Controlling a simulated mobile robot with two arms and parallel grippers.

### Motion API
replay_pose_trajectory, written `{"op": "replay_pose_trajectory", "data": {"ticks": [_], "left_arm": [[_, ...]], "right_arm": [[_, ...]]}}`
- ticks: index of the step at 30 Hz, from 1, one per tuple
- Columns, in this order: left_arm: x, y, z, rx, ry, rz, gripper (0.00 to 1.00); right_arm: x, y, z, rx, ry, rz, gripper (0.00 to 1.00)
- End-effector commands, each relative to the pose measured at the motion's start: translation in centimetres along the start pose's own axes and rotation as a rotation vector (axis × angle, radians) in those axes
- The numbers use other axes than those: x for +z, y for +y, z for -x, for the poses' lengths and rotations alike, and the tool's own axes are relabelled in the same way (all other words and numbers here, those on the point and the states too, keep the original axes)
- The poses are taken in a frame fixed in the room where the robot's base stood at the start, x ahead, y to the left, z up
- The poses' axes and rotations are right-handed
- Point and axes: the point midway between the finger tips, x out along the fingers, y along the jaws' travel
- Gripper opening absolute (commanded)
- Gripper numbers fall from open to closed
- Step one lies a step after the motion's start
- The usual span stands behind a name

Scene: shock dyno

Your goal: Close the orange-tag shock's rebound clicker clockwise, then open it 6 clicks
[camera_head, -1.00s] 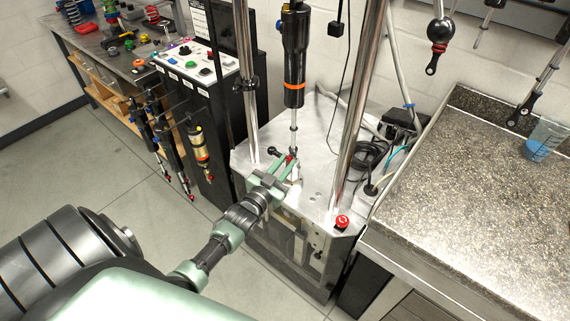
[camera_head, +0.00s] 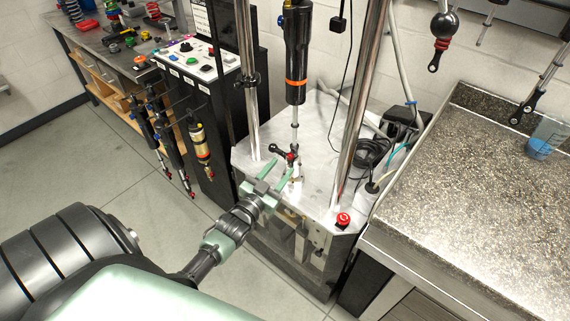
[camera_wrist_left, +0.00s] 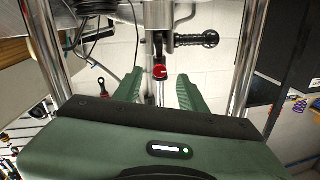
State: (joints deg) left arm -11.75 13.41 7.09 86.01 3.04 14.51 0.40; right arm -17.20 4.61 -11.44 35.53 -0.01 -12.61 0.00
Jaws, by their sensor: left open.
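The orange-tag shock (camera_head: 296,52) is a black body with an orange band, hanging upright between the dyno's two chrome columns. Its thin shaft runs down to a lower mount, where a small red clicker knob (camera_head: 291,157) shows. The red knob also appears in the left wrist view (camera_wrist_left: 160,72), centred between the fingers. My left gripper (camera_head: 282,173) has its two green fingers apart, in front of and slightly below the knob, and nothing is between them. In the left wrist view the fingers (camera_wrist_left: 157,92) stand either side of the knob, apart from it. My right gripper is not in view.
A black-handled pin (camera_head: 279,151) sticks out beside the lower mount; it is also in the wrist view (camera_wrist_left: 198,40). Chrome columns (camera_head: 359,100) flank the space. A red stop button (camera_head: 343,219) sits on the base's front corner. Other shocks (camera_head: 165,140) hang at the left.

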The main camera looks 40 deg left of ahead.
Motion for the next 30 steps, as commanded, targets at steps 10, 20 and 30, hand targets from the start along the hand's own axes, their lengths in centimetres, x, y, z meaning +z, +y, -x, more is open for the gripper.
{"op": "replay_pose_trajectory", "data": {"ticks": [10,20,30], "left_arm": [[0.1,0.0,3.9,0.0,0.0,0.0,0.41],[0.0,0.0,4.0,0.0,0.001,0.0,0.41],[2.3,0.8,4.4,0.009,-0.053,0.007,0.41]], "right_arm": [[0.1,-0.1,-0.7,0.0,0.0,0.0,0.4],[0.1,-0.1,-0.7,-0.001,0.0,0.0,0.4],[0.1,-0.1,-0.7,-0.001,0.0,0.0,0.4]]}}
